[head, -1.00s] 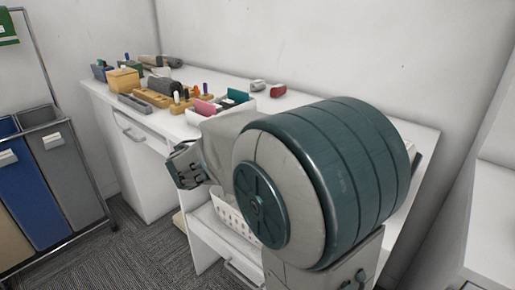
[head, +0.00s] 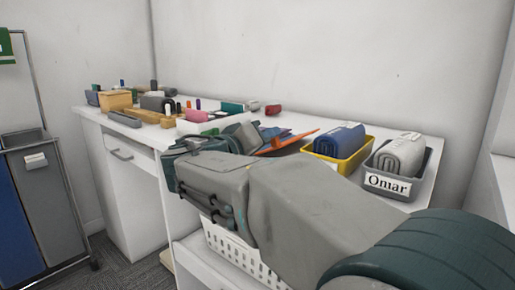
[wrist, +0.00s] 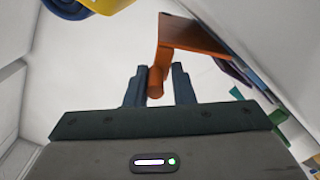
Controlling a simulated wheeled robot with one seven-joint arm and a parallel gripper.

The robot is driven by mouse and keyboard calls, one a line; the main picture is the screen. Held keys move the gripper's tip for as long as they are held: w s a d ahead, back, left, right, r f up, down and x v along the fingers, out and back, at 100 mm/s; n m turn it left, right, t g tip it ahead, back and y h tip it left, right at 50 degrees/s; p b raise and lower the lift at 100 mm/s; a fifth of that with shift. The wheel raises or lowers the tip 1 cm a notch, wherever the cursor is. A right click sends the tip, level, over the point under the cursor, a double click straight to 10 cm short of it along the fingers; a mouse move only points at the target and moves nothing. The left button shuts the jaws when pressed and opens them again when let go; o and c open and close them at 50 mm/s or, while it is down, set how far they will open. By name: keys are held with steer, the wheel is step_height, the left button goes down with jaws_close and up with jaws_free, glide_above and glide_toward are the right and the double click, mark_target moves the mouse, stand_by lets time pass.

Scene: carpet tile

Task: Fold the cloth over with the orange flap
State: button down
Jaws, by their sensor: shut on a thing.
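The orange flap (head: 287,142) shows in the head view as a tilted orange panel above the desk, partly hidden by my arm. In the wrist view the orange flap (wrist: 195,37) has a rounded orange grip at its near end. My gripper (wrist: 158,82) is shut on this grip, one dark finger on each side.
A yellow bin (head: 350,166) holds a blue roll (head: 338,140). A white perforated basket (head: 238,255) is below my arm. Several small items crowd the desk's left part.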

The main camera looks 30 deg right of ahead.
steer(key=shift+s+d+g+b, duration=0.3)
steer(key=shift+s, duration=0.05)
stand_by(0.3)
steer(key=c, duration=1.4)
jaws_free()
steer(key=shift+s, duration=0.15)
steer(key=shift+a, duration=0.15)
steer(key=shift+a, duration=0.15)
steer(key=shift+a, duration=0.35)
steer(key=p+v, duration=0.2)
steer(key=v, duration=1)
steer(key=shift+s+a+p, duration=0.3)
steer(key=shift+s, duration=0.05)
steer(key=shift+f, duration=0.1)
